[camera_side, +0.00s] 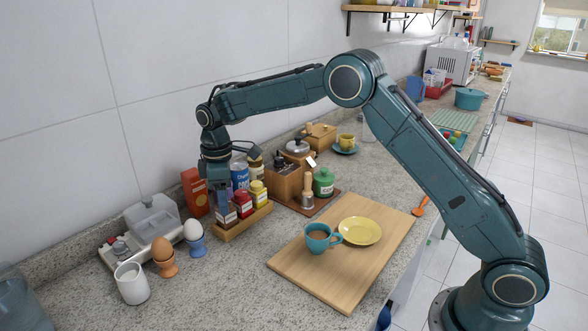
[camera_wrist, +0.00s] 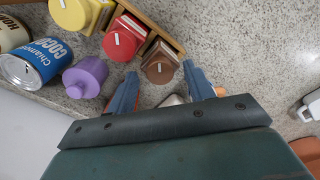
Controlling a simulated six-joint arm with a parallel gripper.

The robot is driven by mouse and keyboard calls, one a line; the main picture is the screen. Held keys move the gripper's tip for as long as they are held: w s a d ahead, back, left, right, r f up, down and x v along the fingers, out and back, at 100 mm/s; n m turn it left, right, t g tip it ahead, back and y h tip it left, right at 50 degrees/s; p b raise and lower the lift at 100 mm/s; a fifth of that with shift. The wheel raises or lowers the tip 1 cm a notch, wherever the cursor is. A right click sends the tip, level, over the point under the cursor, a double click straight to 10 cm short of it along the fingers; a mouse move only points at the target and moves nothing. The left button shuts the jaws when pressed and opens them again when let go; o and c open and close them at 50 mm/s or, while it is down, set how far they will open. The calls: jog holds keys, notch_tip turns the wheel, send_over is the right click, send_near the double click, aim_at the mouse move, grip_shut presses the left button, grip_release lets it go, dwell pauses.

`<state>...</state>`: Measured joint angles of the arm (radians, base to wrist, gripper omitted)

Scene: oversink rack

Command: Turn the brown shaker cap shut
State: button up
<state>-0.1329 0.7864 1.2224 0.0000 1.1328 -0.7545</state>
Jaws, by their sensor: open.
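The brown shaker cap (camera_wrist: 160,70) shows in the wrist view with a pale mark on its top, at the end of a row beside the red and yellow caps. My gripper (camera_wrist: 160,74) is open, with one finger at the left and one at the right of the brown cap. I cannot tell whether either finger touches it. In the side view my gripper (camera_side: 218,188) points down above the near end of the shaker row. The brown shaker (camera_side: 228,218) stands upright there, its cap largely hidden by the gripper.
The red shaker (camera_side: 243,204) and yellow shaker (camera_side: 258,194) stand close by in the wooden tray (camera_side: 246,221). A purple container (camera_wrist: 86,77) and a blue cocoa can (camera_wrist: 40,62) are near the left finger. Egg cups, a white mug (camera_side: 132,284) and a cutting board (camera_side: 290,263) lie around.

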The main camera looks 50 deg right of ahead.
jog(key=n, duration=0.2)
jog(key=shift+n, duration=0.3)
jog(key=shift+r+n, duration=0.15)
jog(key=shift+n, duration=0.15)
notch_tip(320, 180, up, 13)
jog(key=shift+c, duration=0.4)
jog(key=shift+c, duration=0.9)
jog(key=m, duration=0.8)
jog(key=shift+r, duration=0.25)
jog(key=shift+f, duration=0.1)
notch_tip(320, 180, down, 14)
jog(key=shift+r, duration=0.2)
